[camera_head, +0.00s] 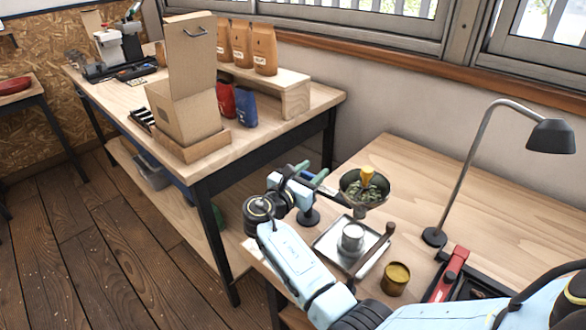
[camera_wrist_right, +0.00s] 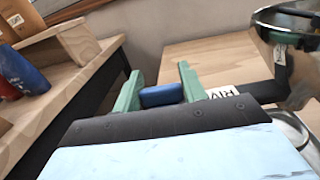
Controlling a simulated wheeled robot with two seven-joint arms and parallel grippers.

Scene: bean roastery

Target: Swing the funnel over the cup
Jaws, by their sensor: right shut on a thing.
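The funnel (camera_head: 352,197) is a dark round bowl holding greenish beans and a yellow item. It also shows at the upper right of the wrist view (camera_wrist_right: 268,33). A metal cup (camera_head: 351,240) stands upright on a tray. The funnel's lower end appears above and slightly right of the cup in the head view; I cannot tell whether it is directly over it. My right gripper (camera_head: 315,181), with green fingers, is left of the funnel and shut on a blue handle (camera_wrist_right: 161,95), beside the funnel's dark arm (camera_wrist_right: 255,91). My left gripper is not in view.
A silver tray (camera_head: 331,250) carries the cup and a brown-handled tool (camera_head: 374,248). A brass-coloured tin (camera_head: 396,278), a red-handled item (camera_head: 452,271) and a desk lamp (camera_head: 433,237) stand nearby. A second table with an open box (camera_head: 190,105) is left.

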